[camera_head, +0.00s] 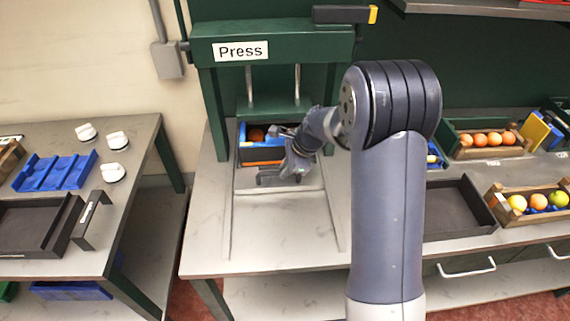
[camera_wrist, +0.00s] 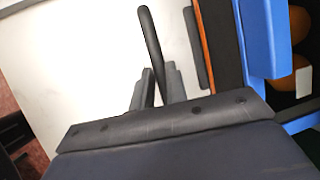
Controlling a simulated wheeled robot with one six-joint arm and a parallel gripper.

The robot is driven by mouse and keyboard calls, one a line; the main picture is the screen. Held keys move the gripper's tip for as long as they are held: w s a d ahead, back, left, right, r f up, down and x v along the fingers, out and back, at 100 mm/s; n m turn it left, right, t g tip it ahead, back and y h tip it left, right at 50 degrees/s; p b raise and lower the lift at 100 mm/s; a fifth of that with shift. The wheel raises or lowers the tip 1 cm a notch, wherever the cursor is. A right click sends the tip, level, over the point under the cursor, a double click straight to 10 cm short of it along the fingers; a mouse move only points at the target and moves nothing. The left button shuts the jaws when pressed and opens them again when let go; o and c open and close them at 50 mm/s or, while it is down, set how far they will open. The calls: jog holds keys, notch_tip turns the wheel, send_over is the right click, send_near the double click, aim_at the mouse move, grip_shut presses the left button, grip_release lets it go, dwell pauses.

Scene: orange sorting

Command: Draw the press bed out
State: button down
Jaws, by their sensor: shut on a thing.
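The green press (camera_head: 275,50) labelled "Press" stands at the back of the middle table. Its grey bed (camera_head: 246,184) lies low between the posts, with a blue holder (camera_head: 252,155) on it that has orange things inside. A dark bar handle (camera_head: 268,180) is at the bed's front edge. My gripper (camera_head: 288,172) reaches down to this handle and partly hides it. In the wrist view my gripper's fingers (camera_wrist: 158,88) are shut around the dark curved handle (camera_wrist: 150,35), and the blue holder (camera_wrist: 262,40) is to the right.
The table top (camera_head: 285,230) in front of the bed is clear, with a thin line along each side. A black tray (camera_head: 455,208) and a wooden crate of fruit (camera_head: 530,202) are at the right. A side table (camera_head: 130,195) with a blue rack (camera_head: 57,172) stands at the left.

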jog(key=s+b, duration=0.2)
jog(key=s, duration=2.1)
jog(key=c, duration=1.4)
grip_release()
jog(key=shift+s, duration=0.1)
jog(key=shift+d+r, duration=0.15)
jog(key=shift+r, duration=0.15)
jog(key=p+v, duration=0.1)
jog(key=v, duration=0.9)
